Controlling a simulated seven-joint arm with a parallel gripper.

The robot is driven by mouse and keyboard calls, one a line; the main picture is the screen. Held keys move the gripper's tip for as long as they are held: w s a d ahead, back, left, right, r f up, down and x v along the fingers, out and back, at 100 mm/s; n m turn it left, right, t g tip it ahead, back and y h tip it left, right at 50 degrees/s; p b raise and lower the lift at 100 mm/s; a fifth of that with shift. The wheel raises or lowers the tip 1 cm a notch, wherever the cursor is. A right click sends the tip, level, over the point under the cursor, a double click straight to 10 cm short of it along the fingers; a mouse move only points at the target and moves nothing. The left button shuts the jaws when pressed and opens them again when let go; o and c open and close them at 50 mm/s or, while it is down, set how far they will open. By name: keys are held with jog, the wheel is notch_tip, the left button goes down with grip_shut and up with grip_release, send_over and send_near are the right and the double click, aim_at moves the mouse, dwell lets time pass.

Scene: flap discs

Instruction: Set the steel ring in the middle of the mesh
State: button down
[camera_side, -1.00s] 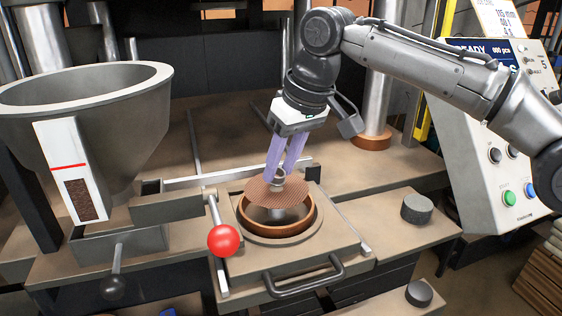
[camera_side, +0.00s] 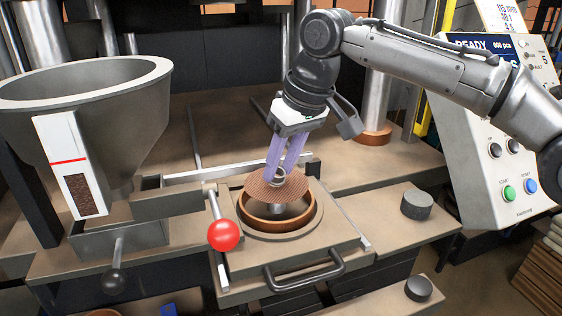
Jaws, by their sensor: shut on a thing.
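The mesh (camera_side: 262,189) is a round, brown, ribbed disc lying roughly level above the copper-coloured round mould (camera_side: 256,220), with a gap between the mesh's front edge and the mould's rim. A grey post shows inside the mould, below the mesh. My gripper (camera_side: 279,174) has two purple fingers pointing down. It is shut on the small steel ring (camera_side: 277,182), near the middle of the mesh. The fingers partly hide the ring. I cannot tell whether the ring touches the mesh.
A lever with a red ball (camera_side: 224,235) stands just left of the mould. A black handle (camera_side: 304,277) is in front of it. A big grey hopper (camera_side: 90,110) is at the left. A dark knurled cylinder (camera_side: 417,204) and a control panel (camera_side: 500,150) are at the right.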

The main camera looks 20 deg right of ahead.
jog(key=shift+c, duration=2.4)
grip_release()
